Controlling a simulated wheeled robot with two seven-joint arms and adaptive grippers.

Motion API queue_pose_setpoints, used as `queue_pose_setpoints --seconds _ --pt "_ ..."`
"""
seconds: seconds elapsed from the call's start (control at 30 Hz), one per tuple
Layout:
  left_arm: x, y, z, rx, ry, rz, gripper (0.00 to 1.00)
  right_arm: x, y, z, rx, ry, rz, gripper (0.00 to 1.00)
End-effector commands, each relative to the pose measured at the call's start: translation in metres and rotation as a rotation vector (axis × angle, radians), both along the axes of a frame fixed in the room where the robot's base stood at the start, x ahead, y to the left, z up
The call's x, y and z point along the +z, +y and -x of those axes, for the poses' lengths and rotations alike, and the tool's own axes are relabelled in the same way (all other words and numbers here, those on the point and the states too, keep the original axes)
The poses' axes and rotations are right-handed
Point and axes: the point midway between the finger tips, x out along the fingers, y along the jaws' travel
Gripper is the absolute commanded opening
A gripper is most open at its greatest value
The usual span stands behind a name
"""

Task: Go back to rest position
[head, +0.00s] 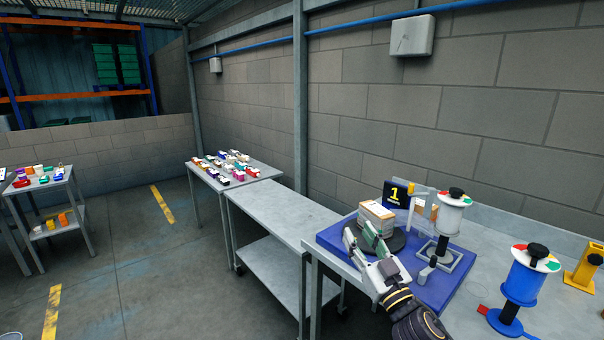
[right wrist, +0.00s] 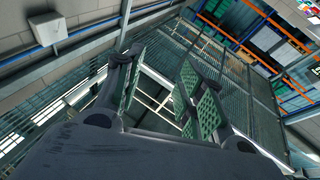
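My right gripper (head: 359,236) is at the blue mat (head: 450,287) on the right-hand workbench, in front of a pale box-shaped package (head: 376,212) in the head view. Its green-padded fingers stand apart with nothing between them, as the right wrist view (right wrist: 159,72) also shows. That wrist view looks up toward the roof and wall. The package rests on a dark round base (head: 397,240); the gripper hides part of it, and I cannot tell whether they touch. My left gripper is not in view.
A number 1 sign (head: 397,194) and a white reel stand (head: 451,215) stand on the mat. A blue dispenser (head: 523,282) and a yellow holder (head: 583,268) are to the right. An empty metal cart (head: 280,215) adjoins the bench. Open floor lies left.

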Motion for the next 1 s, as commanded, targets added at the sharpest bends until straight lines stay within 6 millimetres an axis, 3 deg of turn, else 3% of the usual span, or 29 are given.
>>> queue_pose_setpoints --seconds 0.23,0.47,0.77,1.0 --pt "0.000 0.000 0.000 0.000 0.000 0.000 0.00 -0.053 -0.037 0.004 -0.189 0.200 -0.023 0.39" --pt "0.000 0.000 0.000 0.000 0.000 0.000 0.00 -0.112 -0.065 0.022 -0.323 0.425 -0.005 0.39" --pt "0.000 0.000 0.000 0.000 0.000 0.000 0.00 -0.194 -0.088 0.070 -0.423 0.761 0.063 0.39" --pt "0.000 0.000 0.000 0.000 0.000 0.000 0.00 -0.254 -0.094 0.128 -0.428 1.048 0.145 0.39"
